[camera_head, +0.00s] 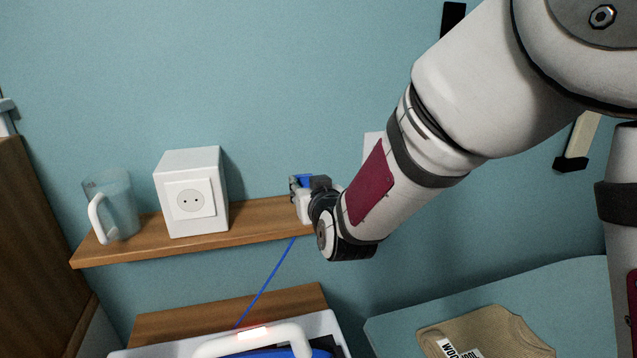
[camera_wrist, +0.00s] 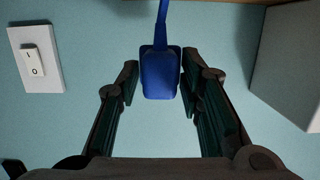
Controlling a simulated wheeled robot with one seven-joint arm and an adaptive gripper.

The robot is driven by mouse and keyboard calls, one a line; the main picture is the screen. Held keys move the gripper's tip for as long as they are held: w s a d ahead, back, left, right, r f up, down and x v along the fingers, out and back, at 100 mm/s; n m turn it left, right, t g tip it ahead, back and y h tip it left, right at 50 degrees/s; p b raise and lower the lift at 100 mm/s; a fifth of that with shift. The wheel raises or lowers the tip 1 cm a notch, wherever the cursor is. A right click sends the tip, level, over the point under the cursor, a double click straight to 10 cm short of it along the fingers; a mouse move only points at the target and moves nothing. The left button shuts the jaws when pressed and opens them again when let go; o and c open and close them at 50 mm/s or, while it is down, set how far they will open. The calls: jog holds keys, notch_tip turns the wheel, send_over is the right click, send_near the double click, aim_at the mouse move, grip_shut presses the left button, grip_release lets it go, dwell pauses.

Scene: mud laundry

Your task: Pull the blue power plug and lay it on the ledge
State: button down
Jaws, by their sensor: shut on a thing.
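The blue power plug (camera_wrist: 160,78) is between the two fingertips of my gripper (camera_wrist: 159,82) in the wrist view, with its cord at the top. In the head view the plug (camera_head: 303,181) shows as a small blue patch at my gripper (camera_head: 301,193), which is shut on it. The white socket box (camera_head: 191,202) stands to the left on the wooden ledge (camera_head: 262,217), and its socket face is empty. The plug is apart from the box, near the ledge's right part. My gripper and arm hide the ledge's right end. Whether the plug touches the ledge, I cannot tell.
A clear jug (camera_head: 117,211) with a white handle stands at the ledge's left end. The blue cord (camera_head: 266,282) runs down to a white-handled item (camera_head: 255,339) below. A light switch (camera_wrist: 35,60) is on the wall. Ledge between box and gripper is bare.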

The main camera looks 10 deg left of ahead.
notch_tip(320, 180, down, 3)
jog(key=shift+w+f+b, duration=0.1)
jog(key=shift+f+b, duration=0.05)
jog(key=shift+b, duration=0.55)
jog(key=shift+f+b, duration=0.45)
jog(key=shift+f, duration=0.5)
jog(key=c, duration=1)
grip_release()
jog(key=shift+c, duration=0.2)
jog(key=shift+s, duration=0.2)
jog(key=v, duration=0.7)
jog(key=shift+s, duration=0.15)
jog(key=shift+d, duration=0.1)
